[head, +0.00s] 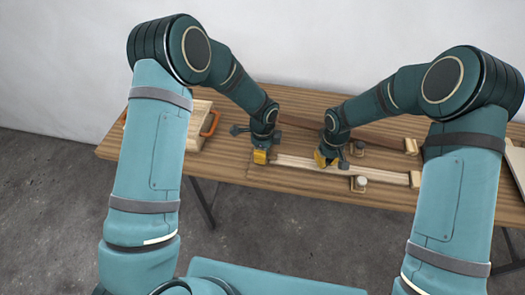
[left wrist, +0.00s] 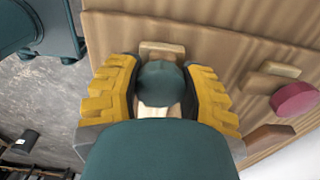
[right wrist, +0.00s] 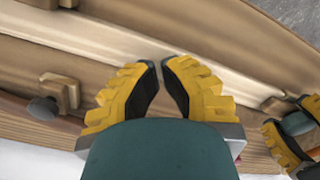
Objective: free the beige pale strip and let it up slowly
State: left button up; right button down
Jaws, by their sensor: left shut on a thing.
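The beige pale strip (head: 295,163) lies lengthwise along the table's near side and also shows in the right wrist view (right wrist: 110,65). My left gripper (head: 261,157) is at its left end, with its fingers around a rounded dark teal knob (left wrist: 160,84). A small wooden block (left wrist: 160,48) shows just beyond the knob. My right gripper (head: 322,161) is over the strip right of the left one. Its fingertips (right wrist: 160,64) nearly meet, with nothing seen between them, at the strip's edge. Whether they touch it I cannot tell.
A dark brown strip (head: 385,139) lies behind, ending at a wooden block (head: 411,146). Wooden clamp blocks with knobs stand beside the strips, one with a pale knob (head: 360,182). A wooden box (head: 190,135) with orange handles stands at the left. Table (head: 230,178) is bare in front.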

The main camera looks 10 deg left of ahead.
jog(key=shift+f, duration=0.25)
jog(key=shift+f, duration=0.35)
jog(key=shift+f, duration=0.2)
pick_arm(q)
jog(key=shift+m, duration=2.8)
